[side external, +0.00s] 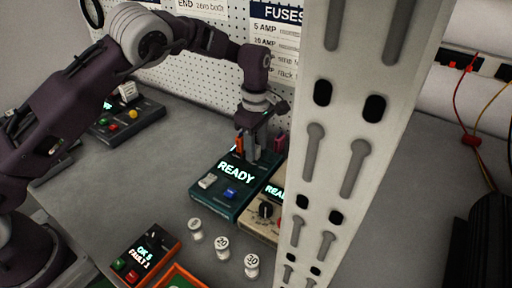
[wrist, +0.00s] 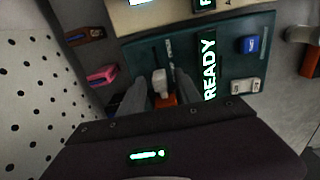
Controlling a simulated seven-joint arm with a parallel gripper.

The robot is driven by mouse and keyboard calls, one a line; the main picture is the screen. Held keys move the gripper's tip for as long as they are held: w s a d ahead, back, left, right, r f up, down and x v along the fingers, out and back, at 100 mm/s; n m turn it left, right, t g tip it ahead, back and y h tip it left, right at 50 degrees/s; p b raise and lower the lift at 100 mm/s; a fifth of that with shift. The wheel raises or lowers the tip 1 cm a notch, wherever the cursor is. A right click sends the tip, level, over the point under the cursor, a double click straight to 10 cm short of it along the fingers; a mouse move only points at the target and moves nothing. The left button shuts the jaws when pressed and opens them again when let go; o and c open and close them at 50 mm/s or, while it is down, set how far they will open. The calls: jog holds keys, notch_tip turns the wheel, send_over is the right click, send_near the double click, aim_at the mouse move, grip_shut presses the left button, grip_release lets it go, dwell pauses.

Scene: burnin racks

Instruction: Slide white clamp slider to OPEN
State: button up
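A teal box (side external: 225,199) with a lit READY display stands on the bench. It also shows in the wrist view (wrist: 140,58). In the wrist view a small white block (wrist: 160,79), which looks like the clamp slider, stands on the box with an orange piece (wrist: 166,100) close by. My gripper (side external: 255,156) points down over the back of the box. Its two grey fingers are apart, one on each side of the white block, with gaps seeming to show. Contact cannot be told. Small lettering beside the block is not legible.
A white rocker (side external: 208,181) and blue button (side external: 231,192) sit on the box's front. A beige unit with a black knob (side external: 266,210) stands beside it. A slotted metal post (side external: 335,150) blocks the right. Several numbered white weights (side external: 222,246) stand in front. A pegboard (side external: 190,60) rises behind.

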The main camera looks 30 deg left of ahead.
jog(key=shift+f, duration=0.4)
jog(key=shift+c, duration=0.4)
grip_shut()
